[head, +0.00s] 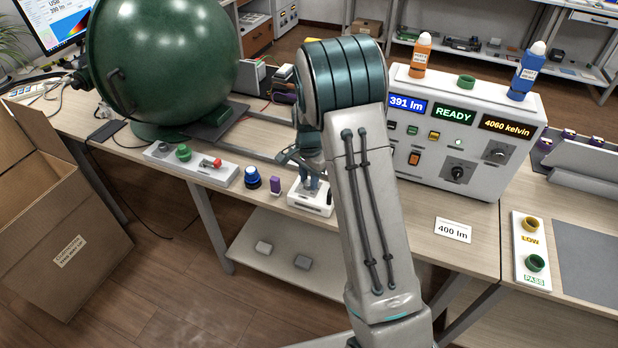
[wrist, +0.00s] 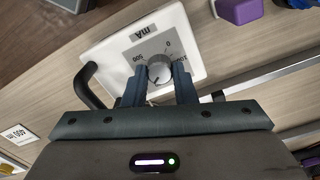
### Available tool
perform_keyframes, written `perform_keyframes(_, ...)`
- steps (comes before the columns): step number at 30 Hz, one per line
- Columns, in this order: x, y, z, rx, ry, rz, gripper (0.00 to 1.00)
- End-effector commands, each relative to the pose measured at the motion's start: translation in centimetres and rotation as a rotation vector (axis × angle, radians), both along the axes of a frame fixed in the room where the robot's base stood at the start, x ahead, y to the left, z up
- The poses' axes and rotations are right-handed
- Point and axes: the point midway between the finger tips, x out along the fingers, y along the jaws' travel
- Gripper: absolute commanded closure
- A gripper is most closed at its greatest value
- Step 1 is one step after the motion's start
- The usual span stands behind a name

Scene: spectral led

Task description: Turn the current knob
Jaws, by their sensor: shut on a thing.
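The current knob (wrist: 159,69) is a small grey dial on a white box (wrist: 100,55) marked mA, with a printed scale around it. The white box (head: 316,207) also shows in the head view, on the bench's front edge. My gripper (wrist: 159,82) points down at the box, one finger on each side of the knob, shut on it. In the head view my gripper (head: 311,185) and arm hide most of the knob. The white instrument (head: 480,150) has displays reading 391 lm (head: 406,104), READY and 4060 kelvin.
A purple block (head: 275,186) and a blue knob-like piece (head: 252,177) stand just left of the box. A card (head: 453,230) reading 400 lm lies to the right. A green sphere (head: 165,60) stands at the back left. A cardboard box (head: 70,220) is at the left.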

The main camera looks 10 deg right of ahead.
Motion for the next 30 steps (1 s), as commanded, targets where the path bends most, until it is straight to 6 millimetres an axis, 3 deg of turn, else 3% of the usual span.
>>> perform_keyframes(8, 0.02, -0.29, -0.08, -0.001, -0.001, 0.073, 0.98)
perform_keyframes(30, 0.1, -0.15, -0.02, 0.0, -0.002, 0.576, 0.98)
